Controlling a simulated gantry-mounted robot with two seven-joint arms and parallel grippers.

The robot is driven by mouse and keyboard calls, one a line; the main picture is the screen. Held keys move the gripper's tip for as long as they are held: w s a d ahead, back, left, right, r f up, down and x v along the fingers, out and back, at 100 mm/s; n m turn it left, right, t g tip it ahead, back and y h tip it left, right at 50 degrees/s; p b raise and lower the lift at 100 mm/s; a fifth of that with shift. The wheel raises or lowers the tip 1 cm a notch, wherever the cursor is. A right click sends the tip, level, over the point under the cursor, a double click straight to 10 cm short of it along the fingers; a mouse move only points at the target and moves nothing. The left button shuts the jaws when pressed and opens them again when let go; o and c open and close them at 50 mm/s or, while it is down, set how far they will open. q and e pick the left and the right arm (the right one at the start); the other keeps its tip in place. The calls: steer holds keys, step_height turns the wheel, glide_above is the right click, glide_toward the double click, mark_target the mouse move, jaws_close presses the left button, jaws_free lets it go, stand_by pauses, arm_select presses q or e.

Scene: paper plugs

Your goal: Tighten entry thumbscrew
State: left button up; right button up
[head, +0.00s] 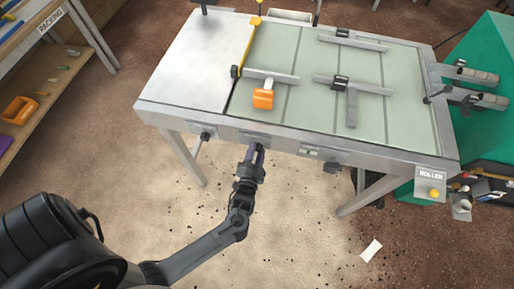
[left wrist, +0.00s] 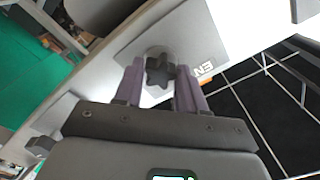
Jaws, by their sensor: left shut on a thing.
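The entry thumbscrew (left wrist: 158,72) is a dark star-shaped knob on a grey plate lettered "EN…" in the left wrist view; the rest of the lettering is cut off. My left gripper (head: 254,151) reaches up to the middle of the table's front edge in the head view. In the left wrist view its two purple fingers (left wrist: 161,68) stand on either side of the knob and are shut on it. In the head view the knob is hidden by the fingers. My right gripper is not in view.
The grey table (head: 185,75) carries a pale green bed with grey bars and an orange block (head: 263,97). Other knobs stick out of the front edge, left (head: 205,136) and right (head: 331,167). A box marked ROLLER (head: 430,180) hangs at the right corner. The floor before the table is mostly clear.

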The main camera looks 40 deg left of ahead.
mark_target(257, 151)
arm_select(q)
steer(key=m+p, duration=0.3)
steer(key=m, duration=0.1)
steer(key=shift+r, duration=0.15)
steer(key=m+p, duration=0.2)
steer(key=m, duration=0.2)
steer(key=m+p, duration=0.3)
steer(key=m, duration=0.1)
steer(key=shift+m, duration=0.4)
steer(key=shift+m+p, duration=0.3)
steer(key=shift+m, duration=0.7)
steer(key=o, duration=1)
steer(key=shift+s, duration=0.1)
steer(key=shift+p+v, duration=0.5)
steer(key=shift+v, duration=1.45)
